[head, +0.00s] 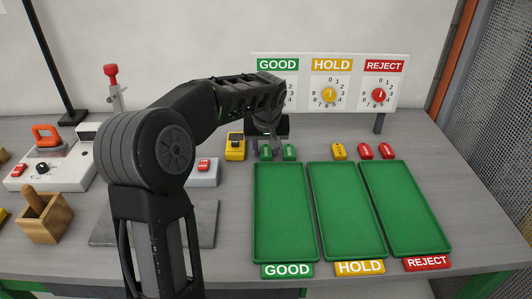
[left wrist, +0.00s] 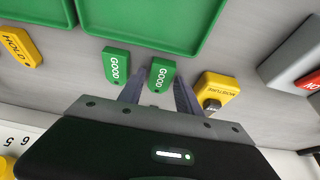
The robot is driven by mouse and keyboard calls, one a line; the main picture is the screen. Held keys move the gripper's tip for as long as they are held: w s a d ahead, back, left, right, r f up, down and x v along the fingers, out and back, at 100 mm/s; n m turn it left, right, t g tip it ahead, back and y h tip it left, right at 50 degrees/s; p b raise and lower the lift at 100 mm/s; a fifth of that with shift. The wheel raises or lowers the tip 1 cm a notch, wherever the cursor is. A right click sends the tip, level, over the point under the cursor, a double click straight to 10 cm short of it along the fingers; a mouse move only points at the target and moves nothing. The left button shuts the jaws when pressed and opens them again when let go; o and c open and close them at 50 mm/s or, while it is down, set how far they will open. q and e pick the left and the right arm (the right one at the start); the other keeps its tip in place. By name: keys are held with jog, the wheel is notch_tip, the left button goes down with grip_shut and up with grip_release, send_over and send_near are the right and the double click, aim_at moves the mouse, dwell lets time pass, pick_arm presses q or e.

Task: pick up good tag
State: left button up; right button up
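Two green GOOD tags stand side by side behind the green trays; in the head view they are the left tag (head: 265,152) and the right tag (head: 290,152). In the left wrist view the tag nearer the yellow moisture meter (left wrist: 161,75) sits between the finger tips of my left gripper (left wrist: 159,88), and the other GOOD tag (left wrist: 117,65) is just outside one finger. My left gripper is open, with a finger on either side of the nearer tag; I cannot tell whether they touch it. In the head view my left arm partly hides the gripper (head: 262,145). My right gripper is not in view.
The yellow moisture meter (head: 235,147) stands close to the left of the tags. A yellow HOLD tag (head: 338,151) and two red tags (head: 365,151) stand to the right. The GOOD tray (head: 285,255), in front, is empty. The dial board (head: 330,85) rises behind.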

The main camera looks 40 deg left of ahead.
aim_at(266, 152)
pick_arm(q)
grip_shut()
jog(key=shift+r, duration=0.1)
dwell(0.3)
notch_tip(266, 152, up, 10)
dwell(0.4)
dwell(0.5)
